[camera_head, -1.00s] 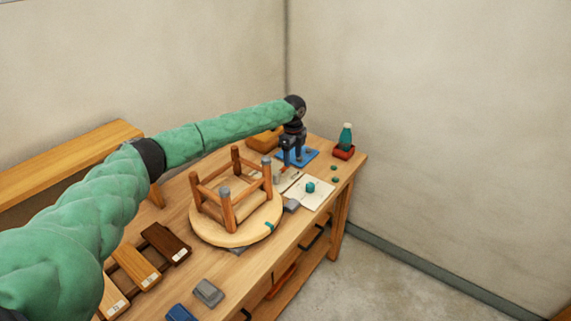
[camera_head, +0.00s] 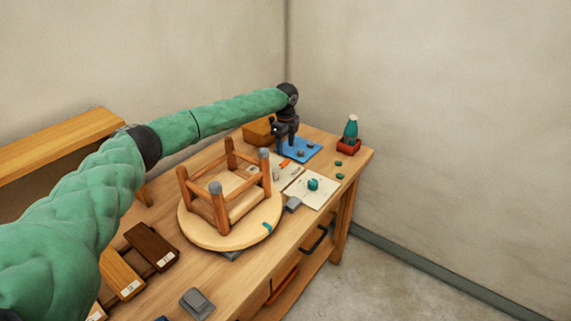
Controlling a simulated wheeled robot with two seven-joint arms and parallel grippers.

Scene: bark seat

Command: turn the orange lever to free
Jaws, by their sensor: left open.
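A small orange piece (camera_head: 285,163), which looks like the orange lever, lies at the back of the table between the upturned stool and the blue mat. It is too small to tell which way it is turned. My left gripper (camera_head: 281,149) is open and points down just behind and above it, at the left edge of the blue mat (camera_head: 302,155). The fingers look empty. I cannot tell whether they touch anything. My right gripper is not in view.
The upturned stool with a round seat (camera_head: 205,234) stands mid-table under my left arm. A teal bottle (camera_head: 351,129) stands in a red holder (camera_head: 348,147) at the back right. A pale sheet (camera_head: 314,198) bears a teal piece (camera_head: 313,184). Wooden blocks lie at the front left.

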